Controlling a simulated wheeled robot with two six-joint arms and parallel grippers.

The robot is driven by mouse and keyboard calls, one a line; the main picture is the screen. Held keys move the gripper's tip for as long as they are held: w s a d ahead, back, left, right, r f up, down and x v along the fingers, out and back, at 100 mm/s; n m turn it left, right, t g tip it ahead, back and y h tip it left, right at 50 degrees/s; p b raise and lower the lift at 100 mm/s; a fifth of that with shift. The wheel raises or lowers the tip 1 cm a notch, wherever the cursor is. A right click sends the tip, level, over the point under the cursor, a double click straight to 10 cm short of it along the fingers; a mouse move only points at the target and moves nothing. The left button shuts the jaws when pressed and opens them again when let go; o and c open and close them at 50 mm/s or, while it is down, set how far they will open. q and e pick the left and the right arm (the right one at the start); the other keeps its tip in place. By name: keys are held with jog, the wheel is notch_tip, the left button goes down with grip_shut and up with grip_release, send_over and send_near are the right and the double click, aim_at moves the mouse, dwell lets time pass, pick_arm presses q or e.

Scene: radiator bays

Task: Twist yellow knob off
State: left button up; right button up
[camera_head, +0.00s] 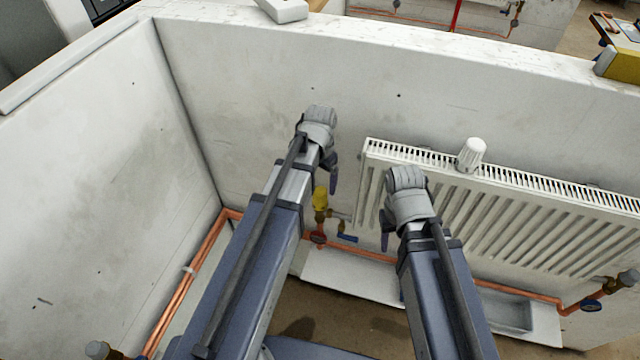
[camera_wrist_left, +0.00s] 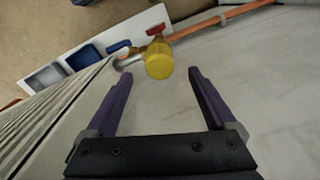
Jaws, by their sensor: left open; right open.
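The yellow knob (camera_head: 320,197) sits on a brass valve at the lower left corner of the radiator (camera_head: 500,215), on the copper pipe. In the left wrist view the knob (camera_wrist_left: 159,62) lies just beyond the fingertips, roughly centred between them. My left gripper (camera_head: 333,172) is open and empty, a little above the knob in the head view; both purple fingers (camera_wrist_left: 158,80) show in the wrist view, apart from the knob. My right gripper (camera_head: 385,232) is open in front of the radiator's left part, its fingers partly hidden by its wrist.
A blue lever (camera_head: 347,238) is beside the valve; a red handle (camera_wrist_left: 156,29) shows near the knob. A white cylindrical cap (camera_head: 471,155) stands on the radiator's top. A white tray (camera_head: 350,275) lies below. Copper pipe (camera_head: 195,255) runs along the left wall.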

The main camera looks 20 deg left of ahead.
aim_at(320, 200)
pick_arm(q)
jog(key=shift+f+m, duration=0.25)
jog(key=shift+m, duration=0.85)
notch_tip(320, 200, down, 8)
jog(key=b, duration=0.8)
jog(key=shift+r, duration=0.1)
grip_shut()
jog(key=shift+s, duration=0.15)
